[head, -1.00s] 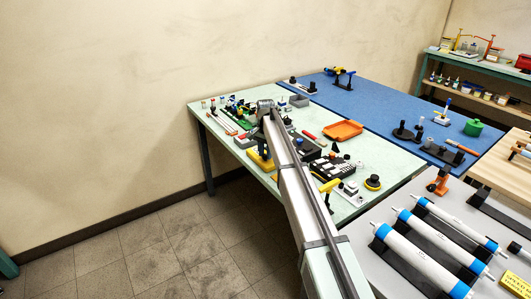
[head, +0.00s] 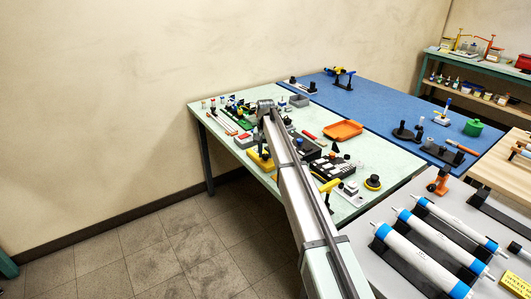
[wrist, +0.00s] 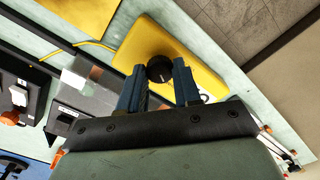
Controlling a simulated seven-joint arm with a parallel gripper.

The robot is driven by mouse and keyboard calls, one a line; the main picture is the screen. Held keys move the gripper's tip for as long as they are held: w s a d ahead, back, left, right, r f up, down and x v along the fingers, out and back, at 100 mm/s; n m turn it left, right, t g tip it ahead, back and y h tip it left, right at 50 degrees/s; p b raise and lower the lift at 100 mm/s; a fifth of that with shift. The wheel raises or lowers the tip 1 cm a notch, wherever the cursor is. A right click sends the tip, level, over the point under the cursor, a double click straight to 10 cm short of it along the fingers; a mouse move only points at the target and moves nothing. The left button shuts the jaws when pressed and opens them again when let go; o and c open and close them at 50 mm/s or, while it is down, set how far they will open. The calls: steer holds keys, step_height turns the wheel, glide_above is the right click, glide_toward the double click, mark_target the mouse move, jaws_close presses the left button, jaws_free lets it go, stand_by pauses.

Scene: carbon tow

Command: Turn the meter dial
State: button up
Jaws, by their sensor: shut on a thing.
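The yellow meter (wrist: 190,58) lies flat on the pale green table. Its round black dial (wrist: 160,69) is on its upper face in the wrist view. My gripper (wrist: 160,80) is above the meter, with its two blue fingers on either side of the dial, shut on it. The fingers cover part of the dial's sides. In the head view the meter (head: 259,162) shows at the table's front edge, below my gripper, and my arm hides the dial.
A grey-and-black device (wrist: 80,90) stands left of the meter in the wrist view, with a yellow cable near it. Another yellow thing (wrist: 85,12) lies beyond. An orange tray (head: 343,131) and several tools crowd the table. The floor (head: 130,240) is beyond the table's edge.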

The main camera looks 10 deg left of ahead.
mark_target(265, 155)
steer(key=o, duration=1.1)
steer(key=shift+c, duration=0.2)
steer(key=shift+r, duration=0.1)
step_height(265, 155, up, 14)
steer(key=shift+f, duration=0.2)
